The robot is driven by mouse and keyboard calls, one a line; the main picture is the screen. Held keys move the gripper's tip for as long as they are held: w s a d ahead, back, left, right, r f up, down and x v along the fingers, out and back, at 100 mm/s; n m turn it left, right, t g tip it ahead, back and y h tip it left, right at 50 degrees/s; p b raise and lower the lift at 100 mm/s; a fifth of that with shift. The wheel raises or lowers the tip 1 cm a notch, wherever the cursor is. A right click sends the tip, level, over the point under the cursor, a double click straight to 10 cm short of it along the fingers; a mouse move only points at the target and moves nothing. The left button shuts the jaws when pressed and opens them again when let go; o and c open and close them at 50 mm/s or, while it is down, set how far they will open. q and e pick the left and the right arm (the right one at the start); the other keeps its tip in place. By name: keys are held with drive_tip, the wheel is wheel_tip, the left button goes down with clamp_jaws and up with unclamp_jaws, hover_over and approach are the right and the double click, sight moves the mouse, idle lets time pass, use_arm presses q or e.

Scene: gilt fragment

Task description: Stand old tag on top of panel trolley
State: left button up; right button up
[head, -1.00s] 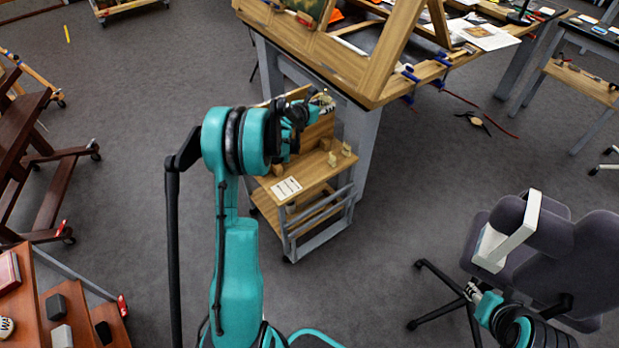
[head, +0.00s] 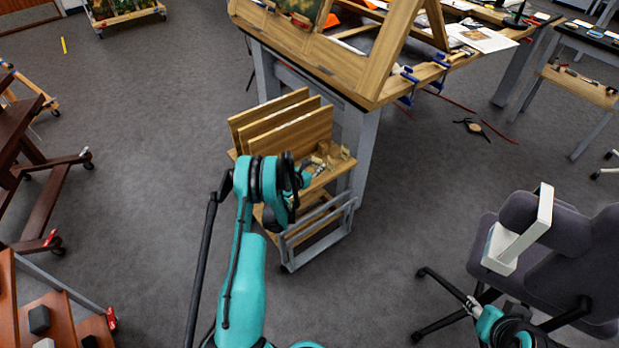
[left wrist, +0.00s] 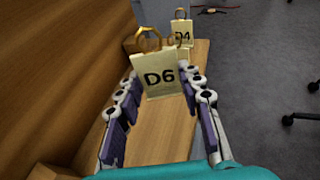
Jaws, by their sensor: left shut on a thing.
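The panel trolley (head: 327,180) stands beside the large workbench, with upright wooden panels in its slots. My left gripper (head: 318,168) is low over its bare wooden top, in front of the panels. In the left wrist view the gripper (left wrist: 163,100) is shut on a pale tag marked D6 (left wrist: 160,79) with a brass ring on top. The tag is upright; I cannot tell whether it touches the wood. A similar tag marked D4 (left wrist: 182,33) stands beyond it near the far end. My right gripper (head: 474,306) is by the office chair, its fingers too small to read.
The workbench with a wooden easel frame (head: 385,60) is close behind the trolley. Dark wooden racks (head: 35,175) are at left. The floor between is clear.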

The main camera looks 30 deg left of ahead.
use_arm(q)
drive_tip(key=shift+s+a+f+b, duration=0.2)
drive_tip(key=shift+a+f+b, duration=0.1)
drive_tip(key=shift+a+f, duration=0.7)
wheel_tip(320, 180, down, 4)
drive_tip(key=shift+a+r+b, duration=0.1)
drive_tip(key=shift+r+b, duration=0.1)
drive_tip(key=shift+b, duration=0.8)
drive_tip(key=shift+r, duration=0.15)
drive_tip(key=o, duration=1.1)
